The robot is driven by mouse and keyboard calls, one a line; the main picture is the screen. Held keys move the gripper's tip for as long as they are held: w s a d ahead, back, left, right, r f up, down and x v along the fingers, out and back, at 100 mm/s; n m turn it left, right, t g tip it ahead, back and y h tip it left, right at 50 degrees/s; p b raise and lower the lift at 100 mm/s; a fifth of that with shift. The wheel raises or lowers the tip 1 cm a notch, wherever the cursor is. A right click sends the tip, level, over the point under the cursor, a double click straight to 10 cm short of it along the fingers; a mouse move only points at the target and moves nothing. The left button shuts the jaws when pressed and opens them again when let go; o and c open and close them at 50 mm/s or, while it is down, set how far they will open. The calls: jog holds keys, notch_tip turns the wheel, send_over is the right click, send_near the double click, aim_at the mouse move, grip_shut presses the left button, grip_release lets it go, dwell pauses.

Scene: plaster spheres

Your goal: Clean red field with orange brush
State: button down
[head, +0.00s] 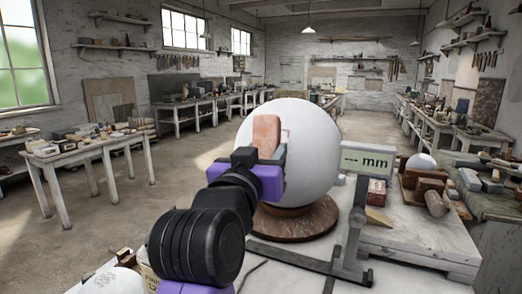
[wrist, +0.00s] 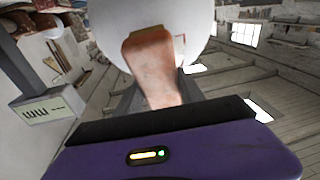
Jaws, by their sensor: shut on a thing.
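A large white plaster sphere (head: 313,150) stands on a round brown wooden base (head: 300,222); it also fills the top of the wrist view (wrist: 108,30). My gripper (head: 268,158) is shut on an orange-brown brush (head: 267,133), which stands up from the jaws in front of the sphere. In the wrist view the brush (wrist: 150,55) reaches from the jaws to the sphere's face; I cannot tell whether it touches. A thin reddish outline (head: 286,134) shows on the sphere just right of the brush. The rest of that field is hidden behind the brush.
A dark metal measuring frame (head: 352,235) stands on the worktop right of the base. Open floor (head: 150,225) lies to the left.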

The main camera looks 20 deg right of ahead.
jog(key=shift+w+d+f, duration=0.25)
jog(key=shift+w+d, duration=0.2)
jog(key=shift+w, duration=0.1)
jog(key=shift+w+d+f, duration=0.2)
jog(key=shift+w+d, duration=0.2)
jog(key=shift+w, duration=0.1)
jog(key=shift+w+d+f+b, duration=0.15)
jog(key=shift+w+d+b, duration=0.15)
jog(key=shift+w, duration=0.05)
jog(key=shift+s+a+f+b, duration=0.1)
jog(key=shift+s+f+b, duration=0.1)
jog(key=shift+f+b, duration=0.45)
jog(key=shift+s+a+f+b, duration=0.1)
jog(key=shift+s+f+b, duration=0.05)
jog(key=shift+f+b, duration=0.4)
jog(key=shift+r, duration=0.1)
jog(key=shift+r, duration=0.15)
jog(key=shift+w+d+r+p, duration=0.1)
jog(key=shift+w+r+p, duration=0.1)
jog(key=shift+r+p, duration=0.35)
jog(key=shift+w+d+r+p, duration=0.15)
jog(key=shift+w+r+p, duration=0.15)
jog(key=shift+r, duration=0.5)
jog(key=shift+w+d+r+p, duration=0.1)
jog(key=shift+w+r+p, duration=0.05)
jog(key=shift+r+p, duration=0.45)
